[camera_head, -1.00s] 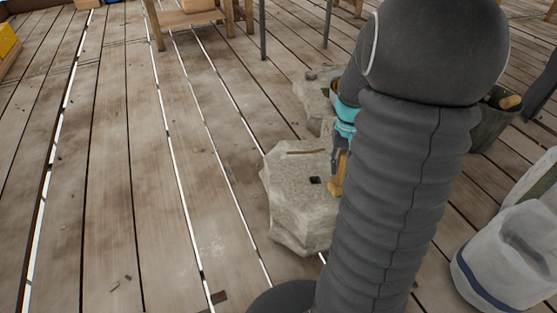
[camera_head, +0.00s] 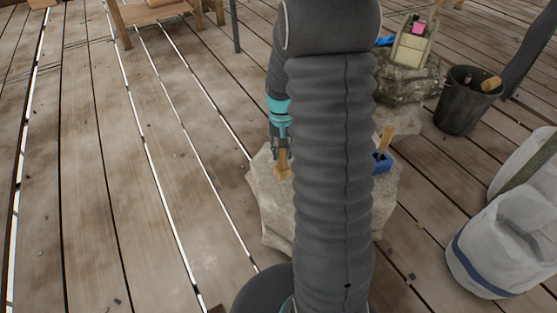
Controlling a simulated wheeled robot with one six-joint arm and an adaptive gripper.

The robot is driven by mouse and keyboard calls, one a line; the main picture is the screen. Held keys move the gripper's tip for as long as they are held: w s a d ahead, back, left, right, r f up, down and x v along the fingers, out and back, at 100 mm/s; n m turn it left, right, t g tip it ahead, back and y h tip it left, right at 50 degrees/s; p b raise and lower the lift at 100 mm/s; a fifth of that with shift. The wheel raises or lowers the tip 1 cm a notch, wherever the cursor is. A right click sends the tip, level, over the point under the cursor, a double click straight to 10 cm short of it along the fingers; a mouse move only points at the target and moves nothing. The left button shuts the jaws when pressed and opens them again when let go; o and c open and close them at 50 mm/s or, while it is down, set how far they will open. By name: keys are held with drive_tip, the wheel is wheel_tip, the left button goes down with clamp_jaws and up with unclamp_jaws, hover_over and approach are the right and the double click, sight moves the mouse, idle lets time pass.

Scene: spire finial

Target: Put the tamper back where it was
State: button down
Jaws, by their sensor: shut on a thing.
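My gripper (camera_head: 282,154) is shut on the tamper (camera_head: 283,164), a short light-wood piece that hangs roughly upright from the jaws. It is over the upper left part of a pale rough stone block (camera_head: 270,208). I cannot tell whether the tamper's lower end touches the stone. My dark arm hides the middle of the stone's top. A small blue block or holder (camera_head: 382,163) with a wooden handle (camera_head: 386,138) rising from it is at the right side of the stone.
White sacks (camera_head: 510,240) lie at the lower right. The plank floor (camera_head: 130,200) on the left is mostly clear.

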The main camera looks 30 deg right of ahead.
sight(279, 161)
drive_tip(key=shift+w+a+f, duration=0.35)
drive_tip(key=shift+w, duration=0.1)
drive_tip(key=shift+f, duration=2)
drive_tip(key=shift+f, duration=0.2)
drive_tip(key=c, duration=0.9)
unclamp_jaws()
drive_tip(key=shift+o, duration=0.2)
drive_tip(key=shift+r, duration=0.1)
